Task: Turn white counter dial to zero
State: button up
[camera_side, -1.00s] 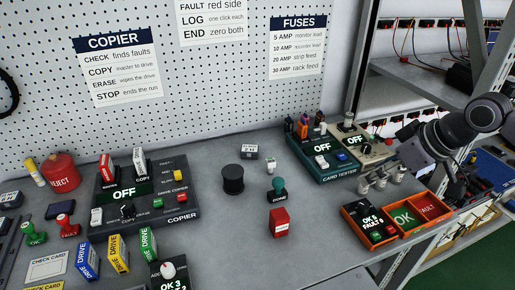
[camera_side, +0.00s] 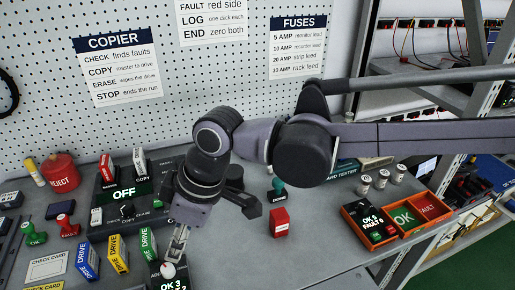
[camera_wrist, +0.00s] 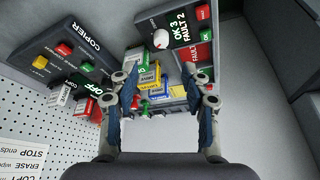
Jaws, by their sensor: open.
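The white dial (camera_side: 167,270) is a round knob on the black counter (camera_side: 182,284) at the bottom edge of the side view, which cuts the counter off. In the wrist view the white dial (camera_wrist: 161,39) stands beside lit text on the counter (camera_wrist: 150,22) reading OK 3, FAULT 2. My gripper (camera_side: 178,250) points down just above the dial in the side view. In the wrist view my gripper (camera_wrist: 160,78) is open and empty, with the dial beyond its fingertips, off toward the top. I see no contact with the dial.
Upright DRIVE boxes (camera_side: 118,254) stand left of the counter. The copier panel (camera_side: 102,205) lies behind, partly hidden by my arm. A red box (camera_side: 279,223) stands to the right. A second counter (camera_side: 368,222) sits in an orange tray. The front right of the bench is clear.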

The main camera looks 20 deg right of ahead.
aim_at(167, 267)
jog(key=x, duration=1.1)
jog(key=shift+s+a, duration=0.1)
grip_shut()
